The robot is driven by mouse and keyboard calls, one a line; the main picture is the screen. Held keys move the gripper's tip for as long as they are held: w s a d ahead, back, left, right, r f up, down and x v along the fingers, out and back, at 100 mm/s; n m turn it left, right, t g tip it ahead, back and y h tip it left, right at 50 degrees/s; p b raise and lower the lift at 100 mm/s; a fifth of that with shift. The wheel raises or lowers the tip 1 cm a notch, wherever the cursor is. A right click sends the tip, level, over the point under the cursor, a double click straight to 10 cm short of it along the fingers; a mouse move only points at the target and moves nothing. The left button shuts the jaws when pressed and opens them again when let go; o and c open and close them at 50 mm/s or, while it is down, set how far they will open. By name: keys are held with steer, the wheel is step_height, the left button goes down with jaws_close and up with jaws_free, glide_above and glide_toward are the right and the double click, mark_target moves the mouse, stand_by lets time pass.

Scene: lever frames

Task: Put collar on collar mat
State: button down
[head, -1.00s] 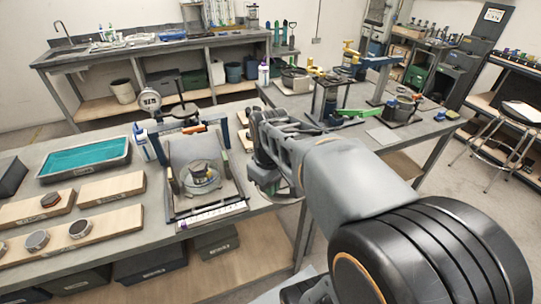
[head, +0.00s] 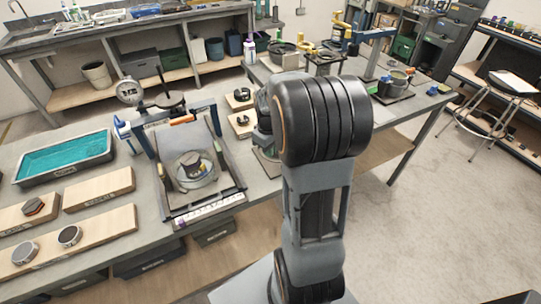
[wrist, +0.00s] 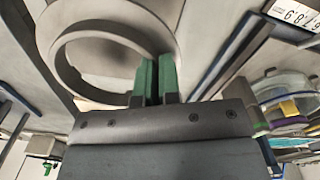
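In the wrist view my gripper (wrist: 157,80) has two green fingertips close together. A large grey ring (wrist: 72,72), which looks like the collar, is at them, with its wall running in at the fingertips; it appears pinched there. In the head view my arm stands upright in front of the bench, and it hides my fingertips and the ring. A flat pad (head: 266,163) shows partly beside my arm on the bench; I cannot tell whether it is the collar mat.
A blue-posted frame with a grey tray (head: 205,208) holds a round fixture left of my arm. Two small wooden blocks (head: 236,104) with dark parts stand behind it. Wooden boards (head: 105,232) with round parts and a teal-filled tray (head: 62,158) lie farther left.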

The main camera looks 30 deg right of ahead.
mark_target(271, 163)
steer(key=shift+w+d+f, duration=0.25)
steer(key=shift+d+f, duration=0.1)
steer(key=shift+f, duration=0.2)
steer(key=shift+w+d+f, duration=0.25)
steer(key=shift+d+f, duration=0.05)
steer(key=shift+f, duration=1.55)
steer(key=shift+f, duration=0.2)
steer(key=c, duration=1.3)
jaws_free()
step_height(271, 163, up, 12)
steer(key=f, duration=0.1)
steer(key=s+a+m+t, duration=0.1)
steer(key=s+a, duration=0.3)
steer(key=a, duration=0.1)
steer(key=s+a+r+m+t, duration=0.1)
steer(key=s+a, duration=0.3)
steer(key=a, duration=0.2)
steer(key=s+a+r+m+t, duration=0.1)
steer(key=s+a, duration=0.2)
steer(key=a, duration=0.2)
steer(key=shift+s+a+r+t, duration=0.2)
steer(key=shift+s+a+t, duration=0.1)
steer(key=shift+s+t, duration=0.1)
